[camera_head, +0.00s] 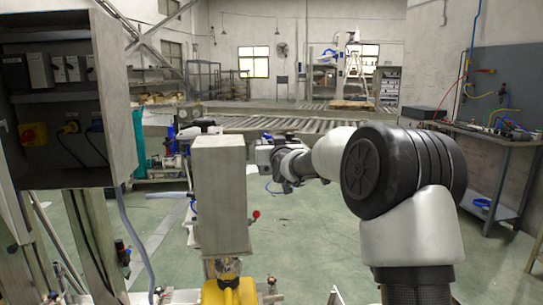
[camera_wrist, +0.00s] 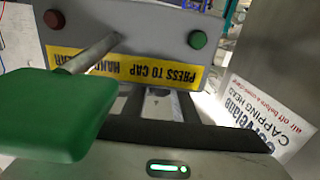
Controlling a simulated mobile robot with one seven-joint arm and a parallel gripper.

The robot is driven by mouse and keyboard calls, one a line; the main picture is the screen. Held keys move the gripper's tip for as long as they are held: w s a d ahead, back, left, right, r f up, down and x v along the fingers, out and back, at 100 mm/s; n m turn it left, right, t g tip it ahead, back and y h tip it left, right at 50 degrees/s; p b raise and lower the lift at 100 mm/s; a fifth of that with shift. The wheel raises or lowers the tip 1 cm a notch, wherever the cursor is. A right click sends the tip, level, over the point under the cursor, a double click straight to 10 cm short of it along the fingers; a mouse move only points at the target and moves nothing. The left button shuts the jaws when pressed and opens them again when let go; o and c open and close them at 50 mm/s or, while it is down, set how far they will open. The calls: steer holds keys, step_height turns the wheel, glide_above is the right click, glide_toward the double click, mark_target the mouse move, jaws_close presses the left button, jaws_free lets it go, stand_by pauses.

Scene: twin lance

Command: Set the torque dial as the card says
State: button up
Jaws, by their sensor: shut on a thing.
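In the wrist view, two dark fingers of my gripper (camera_wrist: 158,108) reach toward a grey panel (camera_wrist: 150,25). They are shut on a pale grey part between them, mostly hidden; I cannot tell whether it is the torque dial. No dial scale or setting card is readable. A white label (camera_wrist: 262,115) at the right reads "CAPPING HEAD". In the head view, a tall grey housing (camera_head: 220,195) stands in front of my arm's end, and the fingers cannot be made out there.
In the wrist view, a large green paddle (camera_wrist: 60,115) on a metal rod is close at left. The panel has a red button (camera_wrist: 54,18), a green button (camera_wrist: 198,39) and an upside-down yellow sign (camera_wrist: 140,65). An open electrical cabinet (camera_head: 60,100) stands left; a workbench (camera_head: 490,135) right.

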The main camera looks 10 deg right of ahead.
steer(key=shift+a+f+m+h, duration=0.15)
steer(key=shift+m+h, duration=0.25)
steer(key=shift+h, duration=0.3)
steer(key=o, duration=1)
steer(key=shift+o, duration=0.2)
steer(key=s, duration=1.7)
steer(key=shift+s+a, duration=0.25)
steer(key=shift+a, duration=0.1)
